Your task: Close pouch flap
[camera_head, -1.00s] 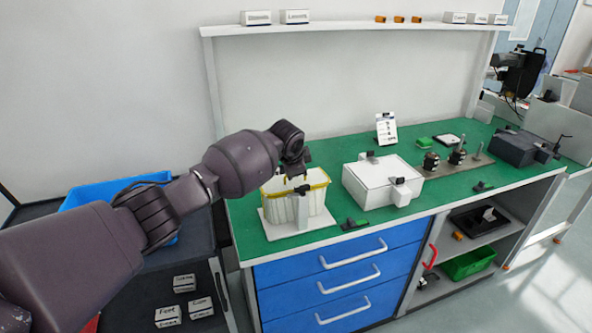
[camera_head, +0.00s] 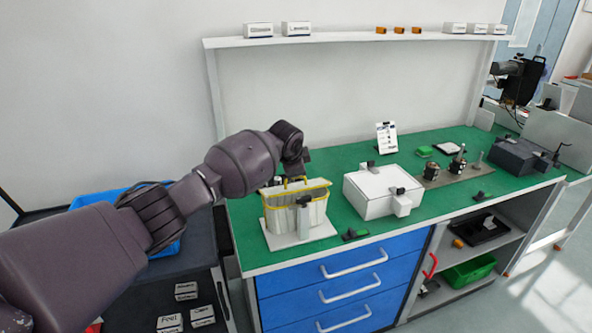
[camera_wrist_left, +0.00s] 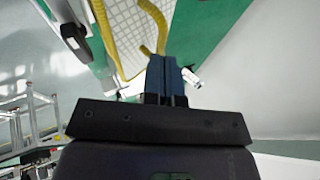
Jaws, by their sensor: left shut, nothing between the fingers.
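The pouch (camera_head: 312,216) is a whitish, box-shaped bag with a yellow rim on a white base plate, at the left end of the green bench. Its top looks open, with yellow edging standing at the back. In the left wrist view, its white gridded surface (camera_wrist_left: 122,38) lies between yellow edges, and one yellow strip curves down close to my fingertips. My left gripper (camera_wrist_left: 167,62) is shut and empty there. My right gripper is not in view.
A white box (camera_head: 372,196) with black latches stands just right of the pouch. A grey post (camera_head: 303,215) stands before the pouch. A shelf (camera_head: 350,38) runs above the bench.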

